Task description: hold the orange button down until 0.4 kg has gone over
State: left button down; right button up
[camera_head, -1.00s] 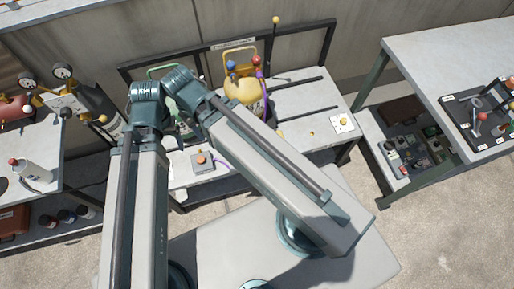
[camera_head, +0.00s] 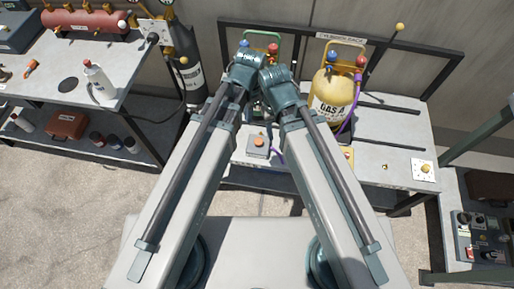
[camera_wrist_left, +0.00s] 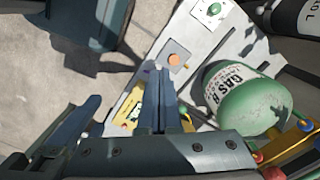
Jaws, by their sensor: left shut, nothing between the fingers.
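The orange button (camera_head: 258,140) sits on a small grey box at the front of the middle bench, just beyond my arms. It also shows in the left wrist view (camera_wrist_left: 174,60). My left gripper (camera_wrist_left: 157,72) is shut and empty in that view, with its tips just below and left of the button in the picture, apart from it. A yellow gas cylinder (camera_head: 334,98) stands on the bench with a purple hose. A green cylinder (camera_wrist_left: 243,108) shows in the left wrist view; in the head view my arms mostly hide it. No weight reading is legible. My right gripper cannot be made out.
A left table (camera_head: 40,80) holds a white bottle (camera_head: 98,82) and a red tank (camera_head: 85,20). A dark cylinder (camera_head: 186,75) stands between it and the bench. A white plate with a yellow knob (camera_head: 424,170) lies at the bench's right end. A black rail rises behind.

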aim_at(257, 144)
pick_arm(q)
jog(key=w+d+f+m+b, duration=0.1)
jog(key=w+f+m+b, duration=0.1)
jog(key=f+m+b, duration=0.2)
jog(key=w+d+f+m+b, duration=0.1)
jog(key=w+f+m+b, duration=0.2)
jog(key=f+b, duration=0.3)
jog(key=shift+w+d+f+m+h+b, duration=0.3)
jog(key=shift+w+f+m+b, duration=0.15)
jog(key=shift+f, duration=0.9)
jog(key=shift+s, duration=0.1)
jog(key=shift+f, duration=0.15)
notch_tip(257, 144, down, 14)
jog(key=b, duration=1.3)
jog(key=shift+b, duration=0.4)
